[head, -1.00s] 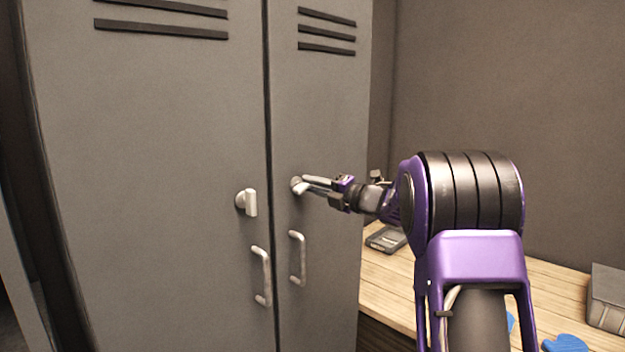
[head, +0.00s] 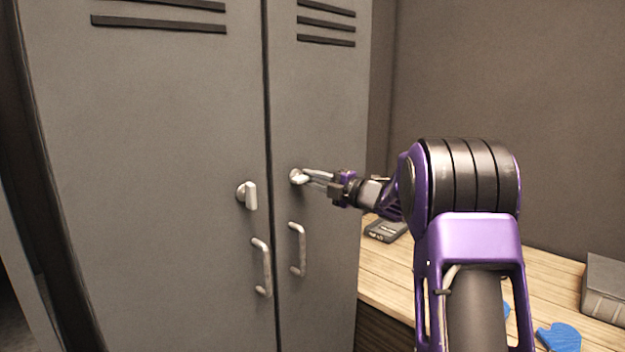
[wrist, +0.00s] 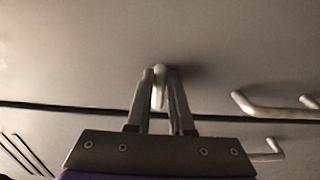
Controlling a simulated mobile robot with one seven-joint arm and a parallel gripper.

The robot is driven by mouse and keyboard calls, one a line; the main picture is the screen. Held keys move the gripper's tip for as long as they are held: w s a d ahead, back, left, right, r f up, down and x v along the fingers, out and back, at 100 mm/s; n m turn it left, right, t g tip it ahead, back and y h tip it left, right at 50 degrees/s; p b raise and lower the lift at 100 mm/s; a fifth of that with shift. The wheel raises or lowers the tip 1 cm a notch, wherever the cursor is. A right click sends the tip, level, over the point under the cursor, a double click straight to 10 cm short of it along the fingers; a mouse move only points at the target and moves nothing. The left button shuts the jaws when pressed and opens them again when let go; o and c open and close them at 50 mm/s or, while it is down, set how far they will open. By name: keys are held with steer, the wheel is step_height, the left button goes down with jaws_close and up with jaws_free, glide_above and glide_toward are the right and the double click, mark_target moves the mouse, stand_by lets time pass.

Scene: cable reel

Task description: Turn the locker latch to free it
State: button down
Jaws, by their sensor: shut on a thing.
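The right locker door (head: 323,110) has a pale metal latch (head: 297,177) above its handle. My gripper (head: 310,177) reaches it from the right, its fingers closed on the latch's lever. The lever looks tilted toward horizontal, unlike the upright latch (head: 250,195) on the left door. In the wrist view, the held latch (wrist: 159,88) shows between the two fingertips of my gripper (wrist: 163,85). The fingers partly hide it. The doors look shut, with a dark seam between them.
Bar handles stand out below the latches, on the left door (head: 264,268) and the right door (head: 302,250). A wooden bench (head: 400,272) to the right carries a dark device (head: 386,230), a grey box (head: 606,290) and a blue mitt-shaped item (head: 559,338).

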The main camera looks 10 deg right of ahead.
steer(key=c, duration=0.8)
jaws_free()
steer(key=b+v, duration=0.1)
steer(key=v, duration=1.6)
steer(key=shift+s+d, duration=0.15)
